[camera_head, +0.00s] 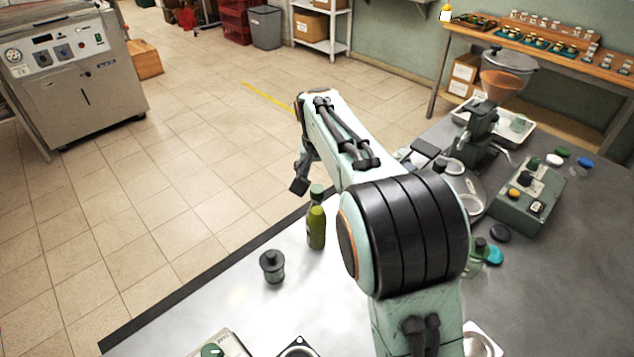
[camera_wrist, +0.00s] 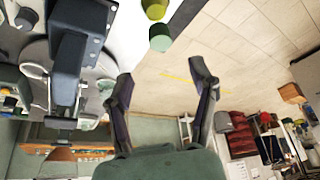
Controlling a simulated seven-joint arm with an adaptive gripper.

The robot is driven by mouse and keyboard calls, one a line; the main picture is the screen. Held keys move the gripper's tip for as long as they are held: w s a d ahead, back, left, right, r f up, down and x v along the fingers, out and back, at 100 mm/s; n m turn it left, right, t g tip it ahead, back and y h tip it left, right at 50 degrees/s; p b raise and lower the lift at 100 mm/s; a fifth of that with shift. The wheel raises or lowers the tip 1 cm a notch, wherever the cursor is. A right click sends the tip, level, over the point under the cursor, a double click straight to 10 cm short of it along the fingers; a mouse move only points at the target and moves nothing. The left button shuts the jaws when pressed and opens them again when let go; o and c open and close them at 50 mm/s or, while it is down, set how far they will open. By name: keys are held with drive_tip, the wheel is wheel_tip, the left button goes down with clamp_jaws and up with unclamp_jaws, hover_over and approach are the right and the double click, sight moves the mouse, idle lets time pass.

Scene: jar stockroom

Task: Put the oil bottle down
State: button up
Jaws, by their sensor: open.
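The oil bottle (camera_head: 316,226), yellow-green with a green cap, stands upright on the metal table near its far-left edge. In the wrist view, the bottle (camera_wrist: 154,8) and its cap (camera_wrist: 160,38) show at the top, beyond the fingertips. My gripper (camera_head: 299,186) is at about cap height beside the bottle in the head view, partly hidden by my arm. In the wrist view, the fingers of my gripper (camera_wrist: 161,72) are spread wide with nothing between them. The bottle appears apart from both fingers.
A small dark-lidded jar (camera_head: 272,267) stands left of the bottle. A green control box (camera_head: 523,193), loose lids (camera_head: 500,233) and a machine with a bowl (camera_head: 466,190) occupy the right side. The bare table edge (camera_head: 200,280) runs along the left, with open floor beyond.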

drive_tip(key=shift+v, duration=1.5)
drive_tip(key=s+d+f+g, duration=0.1)
drive_tip(key=s+d, duration=0.2)
drive_tip(key=s, duration=0.8)
drive_tip(key=s+d+f+g, duration=0.1)
drive_tip(key=s+d+g, duration=0.1)
drive_tip(key=s, duration=1)
drive_tip(key=s+d+f+n+g, duration=0.1)
drive_tip(key=s+d, duration=0.4)
drive_tip(key=s, duration=0.7)
drive_tip(key=shift+s+f+g+y, duration=0.15)
drive_tip(key=shift+f+g+y, duration=0.25)
drive_tip(key=shift+f, duration=0.05)
